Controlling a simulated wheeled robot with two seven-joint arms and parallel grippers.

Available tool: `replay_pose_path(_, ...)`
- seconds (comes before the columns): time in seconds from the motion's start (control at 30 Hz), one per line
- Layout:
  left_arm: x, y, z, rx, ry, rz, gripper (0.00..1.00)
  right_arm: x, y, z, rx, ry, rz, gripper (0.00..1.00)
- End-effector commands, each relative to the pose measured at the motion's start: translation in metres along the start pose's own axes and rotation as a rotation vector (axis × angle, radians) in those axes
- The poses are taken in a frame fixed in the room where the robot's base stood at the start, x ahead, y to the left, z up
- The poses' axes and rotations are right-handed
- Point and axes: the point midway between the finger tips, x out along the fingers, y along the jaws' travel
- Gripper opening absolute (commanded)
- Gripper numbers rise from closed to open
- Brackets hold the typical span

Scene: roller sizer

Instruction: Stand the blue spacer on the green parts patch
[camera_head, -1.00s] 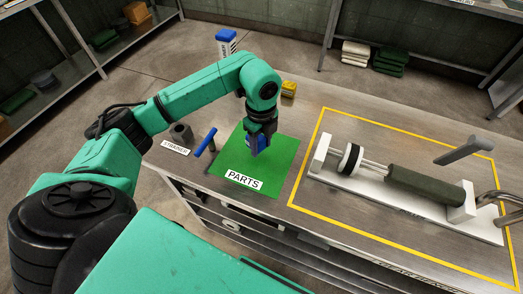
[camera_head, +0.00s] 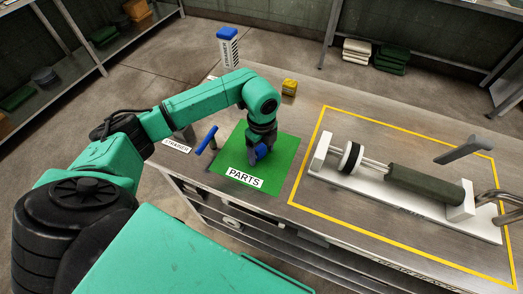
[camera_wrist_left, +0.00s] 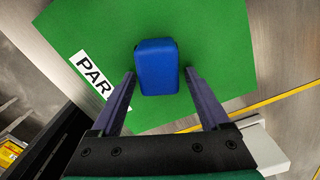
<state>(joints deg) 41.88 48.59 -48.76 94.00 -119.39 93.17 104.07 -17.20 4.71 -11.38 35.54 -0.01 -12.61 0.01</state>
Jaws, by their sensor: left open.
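The blue spacer (camera_head: 262,152) is on the green parts patch (camera_head: 284,150), near its middle. In the left wrist view the spacer (camera_wrist_left: 157,66) is a blue block with rounded edges, over the green patch (camera_wrist_left: 215,45). My left gripper (camera_head: 255,158) is low over the patch. In the wrist view its fingers (camera_wrist_left: 160,74) are open, one on each side of the spacer's near end, with gaps showing. In the head view the gripper partly hides the spacer. I cannot tell for sure whether it stands upright or leans. My right gripper is not in view.
A blue-handled tool (camera_head: 206,140) lies left of the patch near a strainer label (camera_head: 176,146). A yellow object (camera_head: 289,87) sits behind. To the right, a yellow outline encloses a white roller stand (camera_head: 400,203) with a dark roller (camera_head: 425,184). Bare table lies behind the patch.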

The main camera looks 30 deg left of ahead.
Motion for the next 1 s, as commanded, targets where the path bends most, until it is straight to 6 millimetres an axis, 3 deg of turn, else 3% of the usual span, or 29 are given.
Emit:
replay_pose_path(0.17,-0.024,-0.001,0.0,0.0,-0.001,-0.005,0.79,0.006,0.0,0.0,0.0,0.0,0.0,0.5)
replay_pose_path(0.4,-0.09,-0.002,0.0,0.001,-0.002,-0.007,0.79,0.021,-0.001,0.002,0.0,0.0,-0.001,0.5)
replay_pose_path(0.53,-0.115,-0.001,0.0,0.0,-0.001,-0.005,0.79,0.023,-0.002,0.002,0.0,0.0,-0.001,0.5)
replay_pose_path(0.67,-0.123,0.0,0.0,0.0,0.0,-0.001,0.79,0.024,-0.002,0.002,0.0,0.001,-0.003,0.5)
replay_pose_path(1.0,-0.123,0.0,0.0,0.0,0.0,0.0,0.79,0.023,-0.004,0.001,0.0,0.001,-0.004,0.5)
